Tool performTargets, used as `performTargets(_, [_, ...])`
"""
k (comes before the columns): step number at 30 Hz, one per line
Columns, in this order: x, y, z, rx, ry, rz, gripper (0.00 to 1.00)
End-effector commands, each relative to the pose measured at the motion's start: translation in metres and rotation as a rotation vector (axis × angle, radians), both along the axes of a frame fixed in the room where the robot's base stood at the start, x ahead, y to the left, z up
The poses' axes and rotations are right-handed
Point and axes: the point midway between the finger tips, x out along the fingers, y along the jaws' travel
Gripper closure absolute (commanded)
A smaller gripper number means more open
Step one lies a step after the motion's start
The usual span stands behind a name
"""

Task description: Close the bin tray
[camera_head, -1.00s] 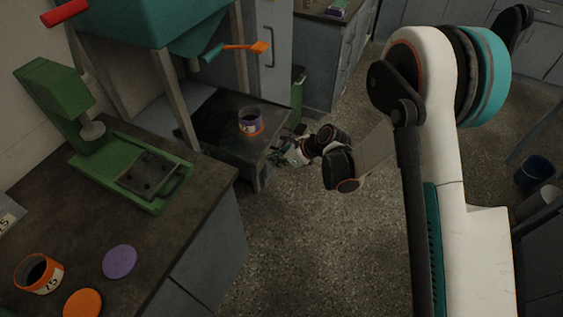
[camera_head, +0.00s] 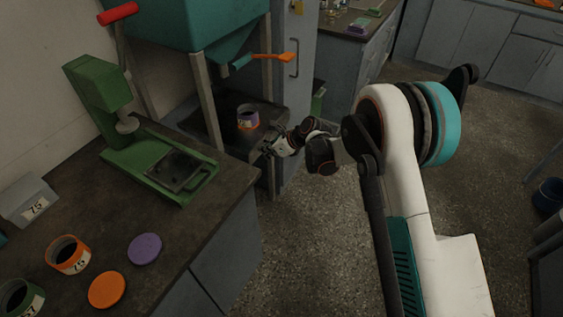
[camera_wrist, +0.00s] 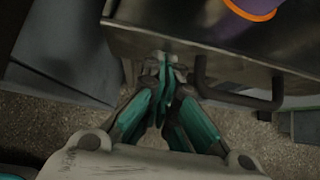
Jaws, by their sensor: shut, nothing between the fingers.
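The bin tray (camera_head: 215,136) is a dark metal drawer under the teal hopper. It juts out somewhat past the stand's front legs. A purple and orange container (camera_head: 247,117) stands upright on it; its lower part shows in the wrist view (camera_wrist: 252,8). My gripper (camera_head: 266,148) is at the tray's front side. In the wrist view my gripper (camera_wrist: 164,62) is shut and empty, its tips at the tray's front face (camera_wrist: 225,55), left of the dark bar handle (camera_wrist: 240,98). I cannot tell for sure whether the tips touch.
The teal hopper (camera_head: 190,25) with an orange-handled lever (camera_head: 272,57) is above the tray. A counter at left holds a green press (camera_head: 150,155), an orange jar (camera_head: 68,255) and loose lids. A grey cabinet stands right behind the tray. The floor (camera_head: 310,240) in front is clear.

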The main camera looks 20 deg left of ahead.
Motion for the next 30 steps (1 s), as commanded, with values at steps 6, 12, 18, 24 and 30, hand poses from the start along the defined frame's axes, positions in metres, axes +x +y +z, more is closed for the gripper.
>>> performTargets(6, [0.003,0.048,-0.001,0.000,-0.001,0.002,1.00])
performTargets(12, [0.005,0.075,0.000,-0.001,0.000,0.001,1.00])
performTargets(18, [0.007,0.087,0.000,0.000,-0.001,0.001,1.00])
performTargets(24, [0.007,0.090,0.000,0.002,-0.001,-0.001,1.00])
performTargets(30, [0.007,0.091,0.001,0.004,-0.001,-0.001,1.00])
